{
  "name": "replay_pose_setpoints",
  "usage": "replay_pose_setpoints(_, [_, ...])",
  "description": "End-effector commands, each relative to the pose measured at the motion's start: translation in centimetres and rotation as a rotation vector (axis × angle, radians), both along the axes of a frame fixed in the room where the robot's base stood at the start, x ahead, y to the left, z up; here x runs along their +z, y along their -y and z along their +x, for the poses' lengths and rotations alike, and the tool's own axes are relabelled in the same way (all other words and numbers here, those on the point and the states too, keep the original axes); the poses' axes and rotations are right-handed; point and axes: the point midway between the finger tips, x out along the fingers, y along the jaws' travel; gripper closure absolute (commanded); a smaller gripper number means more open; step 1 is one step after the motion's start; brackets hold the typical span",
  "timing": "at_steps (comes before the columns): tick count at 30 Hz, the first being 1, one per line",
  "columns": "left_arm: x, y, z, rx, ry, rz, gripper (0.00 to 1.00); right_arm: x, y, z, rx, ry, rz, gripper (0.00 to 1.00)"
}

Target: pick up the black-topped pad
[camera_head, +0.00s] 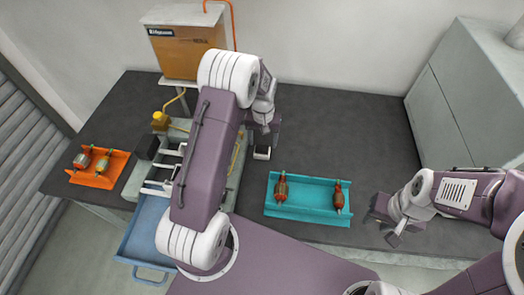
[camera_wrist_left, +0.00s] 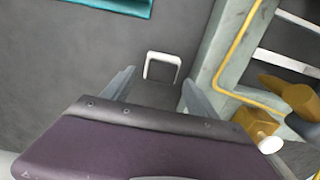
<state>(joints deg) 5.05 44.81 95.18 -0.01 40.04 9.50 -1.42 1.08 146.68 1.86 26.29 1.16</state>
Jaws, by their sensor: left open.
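The black-topped pad (camera_head: 262,153) lies on the dark bench top, just beyond the winding machine's right side. In the left wrist view the pad (camera_wrist_left: 162,54) shows as a white edge around a dark middle. My left gripper (camera_head: 262,138) is over the bench close to the pad, pointing down. In the left wrist view its two fingers (camera_wrist_left: 155,84) are spread apart with nothing between them, and the pad lies just beyond their tips. My right gripper (camera_head: 384,222) is at the right front of the bench, away from the pad; its jaw gap is unclear.
A teal tray (camera_head: 307,211) with two armatures lies right of the pad. An orange tray (camera_head: 112,177) with armatures is at the far left. The winding machine (camera_head: 130,187) stands left of the pad, partly hidden by my left arm. The bench behind the teal tray is clear.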

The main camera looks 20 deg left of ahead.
Motion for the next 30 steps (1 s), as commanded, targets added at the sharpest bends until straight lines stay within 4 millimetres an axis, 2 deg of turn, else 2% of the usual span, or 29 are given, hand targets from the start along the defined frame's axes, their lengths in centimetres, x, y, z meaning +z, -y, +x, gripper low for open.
replay_pose_setpoints(2, [-0.5,-0.1,-0.1,0.000,-0.003,-0.001,0.33,0.3,0.0,0.0,0.000,0.000,0.000,0.67])
replay_pose_setpoints(9, [-4.6,-0.3,-0.2,0.000,-0.002,0.000,0.33,1.2,0.0,0.0,0.000,0.000,0.000,0.67])
replay_pose_setpoints(17, [-5.2,-0.3,-0.2,0.000,0.001,0.001,0.33,1.1,0.0,0.0,0.000,0.000,0.000,0.67])
replay_pose_setpoints(23, [-5.1,-0.3,-0.2,0.000,0.001,0.001,0.84,1.1,0.0,0.0,0.000,0.000,0.000,0.67])
replay_pose_setpoints(30, [-5.0,-0.3,-0.1,0.000,0.002,0.001,0.85,1.1,0.0,0.0,0.000,0.000,0.000,0.67])
